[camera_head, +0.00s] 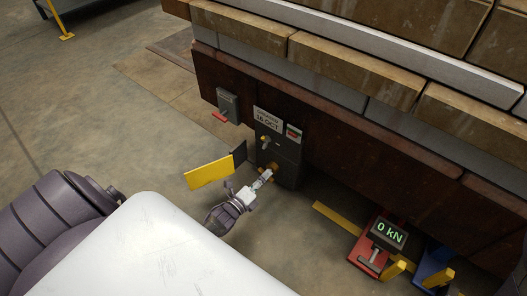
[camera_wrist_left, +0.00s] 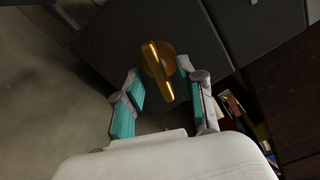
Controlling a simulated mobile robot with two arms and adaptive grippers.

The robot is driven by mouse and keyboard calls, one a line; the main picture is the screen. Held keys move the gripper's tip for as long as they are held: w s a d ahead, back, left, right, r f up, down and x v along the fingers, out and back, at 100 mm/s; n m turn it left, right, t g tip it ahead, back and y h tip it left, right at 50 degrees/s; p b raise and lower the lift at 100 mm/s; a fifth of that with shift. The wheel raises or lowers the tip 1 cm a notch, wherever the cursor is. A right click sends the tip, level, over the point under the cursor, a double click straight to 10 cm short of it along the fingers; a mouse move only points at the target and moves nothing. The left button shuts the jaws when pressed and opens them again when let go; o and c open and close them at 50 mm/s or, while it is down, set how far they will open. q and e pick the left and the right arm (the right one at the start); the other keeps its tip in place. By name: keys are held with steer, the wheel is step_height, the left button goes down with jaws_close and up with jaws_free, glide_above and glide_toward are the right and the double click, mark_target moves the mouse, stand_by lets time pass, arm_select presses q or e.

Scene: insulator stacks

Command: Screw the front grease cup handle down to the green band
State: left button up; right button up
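The brass grease cup handle (camera_wrist_left: 158,70) shows in the left wrist view as a golden bar on a round brass body, in front of a dark panel. It also shows small in the head view (camera_head: 272,168), low on the dark housing. My left gripper (camera_wrist_left: 167,82) has its two teal-padded fingers apart, one on each side of the handle. Gaps show between the pads and the brass, so it looks open. In the head view the left gripper (camera_head: 262,181) reaches up to the cup. I cannot make out a green band. My right gripper is not in view.
A yellow plate (camera_head: 208,172) juts out left of the cup. Above are a "16 OCT" sign (camera_head: 267,118) and a grey box with a red handle (camera_head: 228,105). A red jack with a "0 kN" display (camera_head: 390,232) stands right. Open floor lies left.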

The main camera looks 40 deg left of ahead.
arm_select(q)
steer(key=s+a, duration=0.1)
steer(key=s, duration=1.1)
